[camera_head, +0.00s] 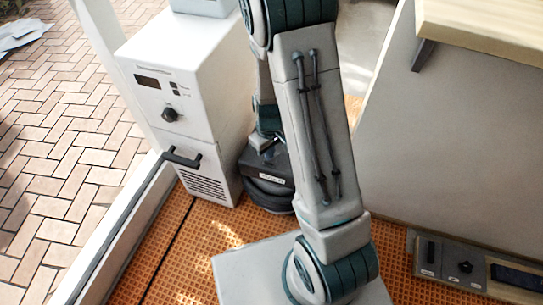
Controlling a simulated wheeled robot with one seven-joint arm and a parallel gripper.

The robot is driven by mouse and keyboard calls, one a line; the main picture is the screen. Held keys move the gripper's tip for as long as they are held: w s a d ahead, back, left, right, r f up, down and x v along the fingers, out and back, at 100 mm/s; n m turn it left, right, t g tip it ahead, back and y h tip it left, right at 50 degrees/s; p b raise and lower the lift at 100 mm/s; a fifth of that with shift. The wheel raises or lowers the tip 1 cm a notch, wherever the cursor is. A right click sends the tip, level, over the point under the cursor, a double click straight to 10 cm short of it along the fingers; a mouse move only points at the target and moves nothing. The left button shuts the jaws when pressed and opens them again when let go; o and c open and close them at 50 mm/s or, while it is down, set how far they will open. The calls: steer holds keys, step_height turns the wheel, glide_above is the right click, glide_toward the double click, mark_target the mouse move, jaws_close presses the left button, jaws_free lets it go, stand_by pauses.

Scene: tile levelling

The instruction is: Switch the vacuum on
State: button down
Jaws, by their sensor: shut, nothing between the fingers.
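My gripper (264,146) shows small, partly behind my own arm. It is shut and empty. It points down just above a dark unit (266,184) with a rounded black base and a small pale label; I cannot tell if they touch. My arm hides that unit's right side. I cannot tell for sure which thing is the vacuum. A white cabinet (190,95) at the left has a small dark display, a black knob (170,114), a dark handle and vent slots. A low control panel (450,262) at the lower right has a black knob (465,267) and labels.
Orange grid flooring (200,245) lies around my base. A pale rail (120,235) divides it from herringbone brick paving (60,130) at the left. A grey wall panel (450,150) and a wooden top (485,30) stand at the right.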

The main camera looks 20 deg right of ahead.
steer(key=shift+f+b, duration=0.6)
steer(key=shift+f, duration=0.25)
steer(key=shift+r, duration=0.2)
steer(key=shift+r+p, duration=2.85)
steer(key=shift+r, duration=0.5)
steer(key=s+r+m+t+p, duration=0.1)
steer(key=s+r+p, duration=0.3)
steer(key=r+p, duration=0.5)
steer(key=s+r+m+t+p, duration=0.1)
steer(key=s+r+p, duration=0.4)
steer(key=r, duration=2.1)
steer(key=s+r+m+p, duration=0.3)
steer(key=s+r+p, duration=0.2)
steer(key=r+p, duration=1)
step_height(320, 180, up, 3)
steer(key=shift+f+t, duration=0.2)
steer(key=shift+t, duration=0.2)
